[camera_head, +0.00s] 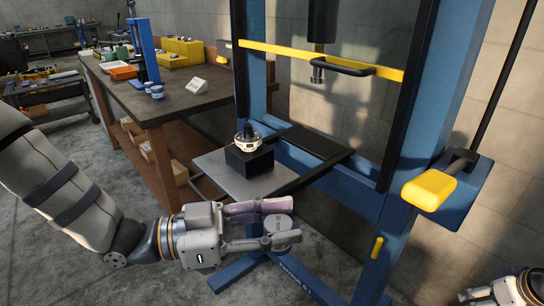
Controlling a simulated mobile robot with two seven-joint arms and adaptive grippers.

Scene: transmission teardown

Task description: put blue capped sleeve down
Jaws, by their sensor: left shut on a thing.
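My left gripper (277,223) reaches in from the left, in front of the press. It is shut on a small grey round part (278,222), mostly hidden between its fingers. No blue shows on this part, so I cannot tell whether it is the blue capped sleeve. Two small blue-and-white cylinders (156,91) stand close together on the workbench (185,103). My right gripper (480,296) shows only in part at the bottom right corner, and its fingers are not clear.
A blue press frame (433,110) with a yellow crossbar stands ahead. Its grey plate (215,175) carries a black block (249,161) with a ringed metal part (248,140). A white sign (194,85), an orange tray (123,72) and yellow bins (181,50) stand on the bench.

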